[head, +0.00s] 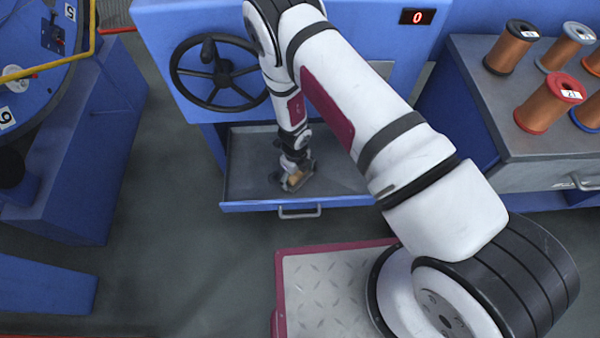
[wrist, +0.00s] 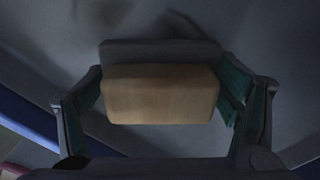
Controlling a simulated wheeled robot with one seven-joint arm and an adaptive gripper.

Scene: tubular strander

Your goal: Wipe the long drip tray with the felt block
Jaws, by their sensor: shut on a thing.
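The long drip tray (head: 250,160) is a grey pan with a blue front lip and a handle, pulled out below the blue machine cabinet. My gripper (head: 292,178) is down inside the tray, left of its middle and near the front lip. In the wrist view my gripper (wrist: 165,98) has one finger on each side of the felt block (wrist: 160,101), which has a tan body and a dark grey layer along its far side. The felt block shows small in the head view (head: 296,179). Its contact with the tray floor cannot be made out for certain.
A black handwheel (head: 219,73) sticks out from the blue cabinet (head: 170,20) above the tray. A bench with several copper spools (head: 549,103) stands at the right. My arm hides the tray's right part. Open floor (head: 180,260) lies at the front left.

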